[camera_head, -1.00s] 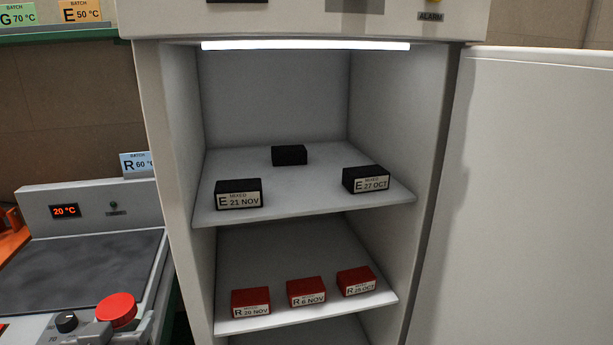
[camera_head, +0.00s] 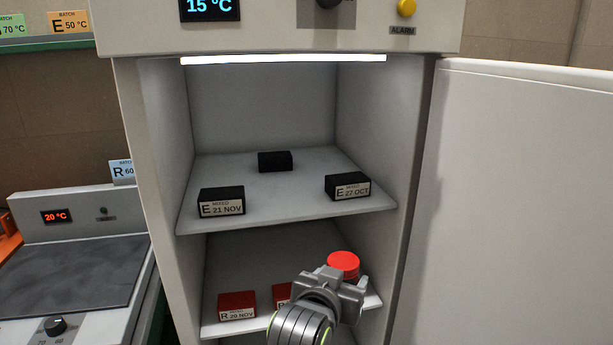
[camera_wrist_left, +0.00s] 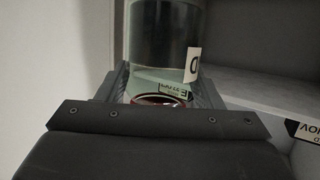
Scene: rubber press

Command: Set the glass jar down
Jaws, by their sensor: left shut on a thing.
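The glass jar shows its red lid (camera_head: 343,262) in the head view, in front of the cabinet's lower shelf. My left gripper (camera_head: 335,285) is shut on the jar and hides most of its body. In the left wrist view the clear jar (camera_wrist_left: 165,35) has dark contents and a white label, and stands between the fingers of my left gripper (camera_wrist_left: 158,85). A reddish ring shows between the fingers. Whether the jar's base touches anything is hidden. My right gripper is not in view.
The open cabinet has an upper shelf (camera_head: 262,205) with several black blocks and a lower shelf (camera_head: 215,331) with red blocks, partly hidden by my arm. The open door (camera_head: 520,200) stands at the right. A hotplate (camera_head: 70,270) is at the left. The upper shelf's middle is clear.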

